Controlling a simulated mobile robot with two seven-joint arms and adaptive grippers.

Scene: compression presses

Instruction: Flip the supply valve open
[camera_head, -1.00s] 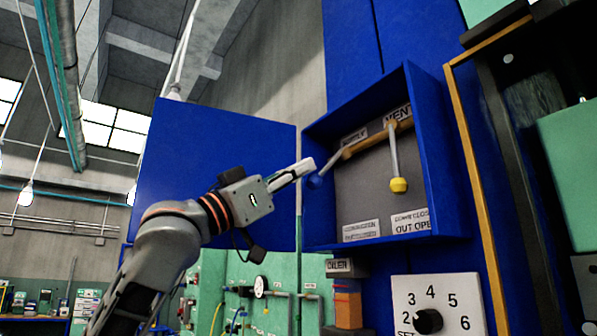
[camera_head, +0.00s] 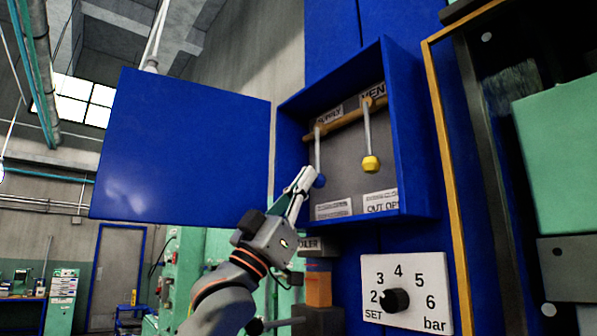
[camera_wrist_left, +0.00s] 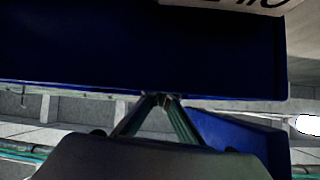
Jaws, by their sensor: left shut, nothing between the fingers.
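The supply valve lever (camera_head: 317,150) hangs straight down from a brass pipe in an open blue box (camera_head: 430,150). Its blue knob (camera_head: 320,181) is at the lower end. The vent lever (camera_head: 368,130) beside it also hangs down, with a yellow knob (camera_head: 371,163). My left gripper (camera_head: 308,172) is shut and empty, its fingertips close to the blue knob's left side; I cannot tell whether they touch. In the left wrist view the closed fingertips (camera_wrist_left: 162,98) show against a dark blue surface. My right gripper is not in view.
The open blue door (camera_head: 190,145) stands left of the box. Below the box are a white dial plate (camera_head: 420,275) with a black knob (camera_head: 395,300) and an orange block (camera_head: 318,288). A yellow-edged frame stands to the right.

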